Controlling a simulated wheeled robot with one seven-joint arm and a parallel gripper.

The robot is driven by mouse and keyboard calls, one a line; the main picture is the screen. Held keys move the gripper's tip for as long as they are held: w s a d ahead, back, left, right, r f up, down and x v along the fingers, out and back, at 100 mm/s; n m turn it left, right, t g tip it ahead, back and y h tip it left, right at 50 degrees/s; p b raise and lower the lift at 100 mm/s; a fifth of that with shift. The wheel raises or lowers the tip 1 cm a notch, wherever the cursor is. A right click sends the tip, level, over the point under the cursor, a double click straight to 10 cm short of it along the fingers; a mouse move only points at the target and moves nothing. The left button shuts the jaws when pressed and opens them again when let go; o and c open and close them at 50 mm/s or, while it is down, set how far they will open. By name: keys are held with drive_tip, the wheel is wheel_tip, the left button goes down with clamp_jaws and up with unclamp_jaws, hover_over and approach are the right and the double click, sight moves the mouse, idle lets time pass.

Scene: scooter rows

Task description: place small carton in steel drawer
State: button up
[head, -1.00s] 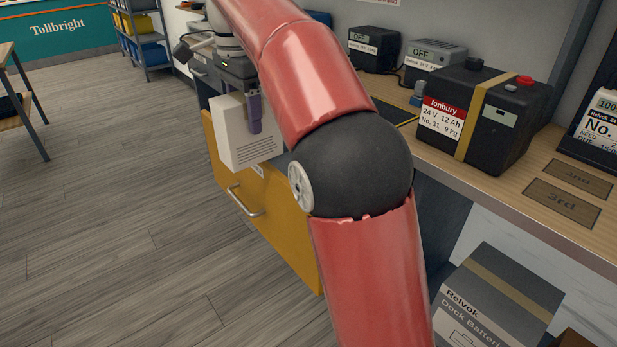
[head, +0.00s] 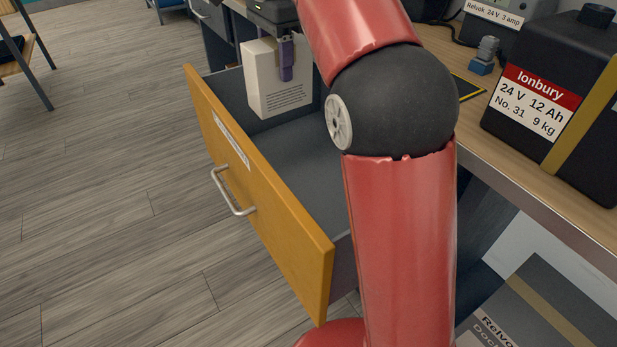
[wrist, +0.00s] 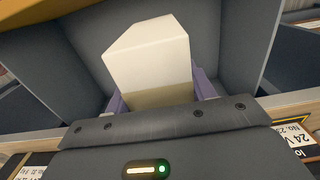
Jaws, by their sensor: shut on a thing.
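The small carton (head: 277,84) is white with fine print on its side. My gripper (head: 286,58) is shut on it from above, with a purple finger against its face. The carton hangs upright over the far part of the open steel drawer. The drawer has a yellow front (head: 262,200) with a metal handle and a grey interior (head: 312,170); the part I can see is empty. In the wrist view the carton (wrist: 148,58) is between the purple fingers, with the grey drawer walls around it. I cannot tell how far its base is above the drawer floor.
A black Ionbury battery (head: 560,110) stands on the wooden bench top right of the drawer. A boxed Relvok dock battery (head: 535,305) is below the bench at lower right. My red arm hides part of the drawer and bench.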

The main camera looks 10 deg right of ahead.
sight(279, 96)
wheel_tip(279, 96, down, 20)
drive_tip(key=b, duration=0.5)
drive_tip(key=shift+r, duration=0.15)
drive_tip(key=shift+b, duration=0.3)
drive_tip(key=o, duration=1.1)
wheel_tip(279, 96, up, 12)
drive_tip(key=p, duration=0.3)
